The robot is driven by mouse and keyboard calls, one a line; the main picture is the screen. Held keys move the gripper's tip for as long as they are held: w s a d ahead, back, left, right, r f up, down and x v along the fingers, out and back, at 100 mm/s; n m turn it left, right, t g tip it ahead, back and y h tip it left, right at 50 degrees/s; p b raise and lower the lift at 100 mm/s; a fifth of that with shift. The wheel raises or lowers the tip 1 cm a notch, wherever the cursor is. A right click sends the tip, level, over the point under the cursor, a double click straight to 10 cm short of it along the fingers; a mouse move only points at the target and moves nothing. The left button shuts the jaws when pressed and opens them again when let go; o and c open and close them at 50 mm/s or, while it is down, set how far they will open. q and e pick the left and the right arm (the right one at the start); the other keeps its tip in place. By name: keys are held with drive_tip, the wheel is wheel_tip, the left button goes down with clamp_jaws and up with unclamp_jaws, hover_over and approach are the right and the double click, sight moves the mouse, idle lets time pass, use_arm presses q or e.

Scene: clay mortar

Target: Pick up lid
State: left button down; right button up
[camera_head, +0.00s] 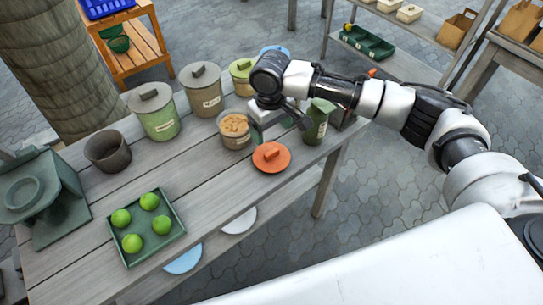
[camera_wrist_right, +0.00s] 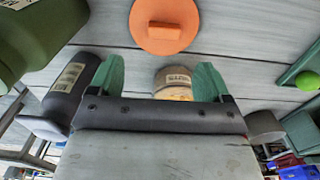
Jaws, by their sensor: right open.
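A round orange lid (camera_head: 271,157) with a block handle lies flat near the table's front edge. It also shows at the top of the right wrist view (camera_wrist_right: 164,38). My right gripper (camera_head: 279,120) is open and empty, behind the lid and apart from it. In the right wrist view, the green fingers of my right gripper (camera_wrist_right: 160,80) are spread wide. An uncovered jar (camera_head: 236,139) with tan contents stands left of the gripper; it also shows between the fingers in the wrist view (camera_wrist_right: 173,77). My left gripper is not in view.
Lidded canisters (camera_head: 157,117) stand along the back of the wooden table (camera_head: 205,178). A dark green container (camera_head: 316,125) is close to the gripper's right. A green tray (camera_head: 175,232) of limes, a brown pot (camera_head: 107,153) and a green scale (camera_head: 42,195) are at left.

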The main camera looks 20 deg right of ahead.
sight(271, 152)
wheel_tip(271, 152, down, 2)
drive_tip(key=shift+f, duration=0.15)
drive_tip(key=f, duration=0.3)
drive_tip(key=s+f, duration=0.1)
drive_tip(key=f, duration=0.1)
drive_tip(key=shift+a+f, duration=0.1)
drive_tip(key=shift+f, duration=0.2)
drive_tip(key=c, duration=1)
